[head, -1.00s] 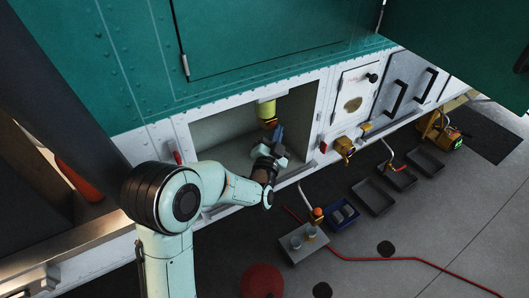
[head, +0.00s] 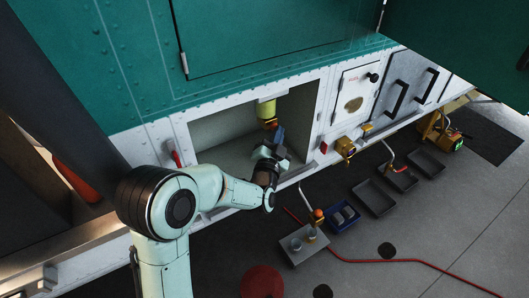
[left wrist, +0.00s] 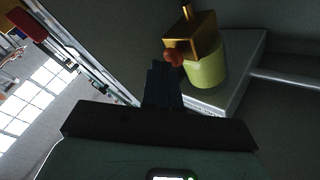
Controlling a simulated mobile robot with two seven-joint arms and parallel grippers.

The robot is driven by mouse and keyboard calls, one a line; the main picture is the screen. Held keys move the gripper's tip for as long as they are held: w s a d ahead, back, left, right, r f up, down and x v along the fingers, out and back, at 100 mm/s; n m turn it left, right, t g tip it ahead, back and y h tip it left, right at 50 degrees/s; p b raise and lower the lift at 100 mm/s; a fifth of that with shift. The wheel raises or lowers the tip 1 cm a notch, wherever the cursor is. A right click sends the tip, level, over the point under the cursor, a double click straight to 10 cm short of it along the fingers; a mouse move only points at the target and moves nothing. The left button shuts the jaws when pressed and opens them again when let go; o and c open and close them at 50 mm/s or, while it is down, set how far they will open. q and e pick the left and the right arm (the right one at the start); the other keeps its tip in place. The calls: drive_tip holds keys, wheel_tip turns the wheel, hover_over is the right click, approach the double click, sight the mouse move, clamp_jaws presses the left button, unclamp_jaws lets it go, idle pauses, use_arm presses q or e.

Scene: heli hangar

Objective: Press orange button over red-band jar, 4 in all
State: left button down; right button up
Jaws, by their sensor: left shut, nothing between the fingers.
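Inside the open bay in the teal-and-white body, a yellow-green cylinder (head: 265,108) hangs with a brass block at its lower end. In the left wrist view the yellow-green cylinder (left wrist: 207,66), the brass block (left wrist: 190,37) and a round orange-red button (left wrist: 174,57) on the block show close up. My left gripper (head: 279,133) is shut and empty. In the left wrist view its fingertips (left wrist: 163,70) are right beside the button; I cannot tell whether they touch it. No red-band jar can be made out. My right gripper is not in view.
Below, a grey tray (head: 304,252) holds small cups, and a blue tray (head: 344,216) holds small items. Another brass unit (head: 345,147) sits right of the bay. A red hose (head: 395,260) crosses the floor.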

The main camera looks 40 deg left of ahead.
use_arm(q)
drive_tip(key=d, duration=0.1)
drive_tip(key=s+d, duration=0.1)
drive_tip(key=d, duration=0.3)
drive_tip(key=shift+s+d+b, duration=0.15)
drive_tip(key=shift+s+b, duration=0.1)
drive_tip(key=shift+b, duration=0.1)
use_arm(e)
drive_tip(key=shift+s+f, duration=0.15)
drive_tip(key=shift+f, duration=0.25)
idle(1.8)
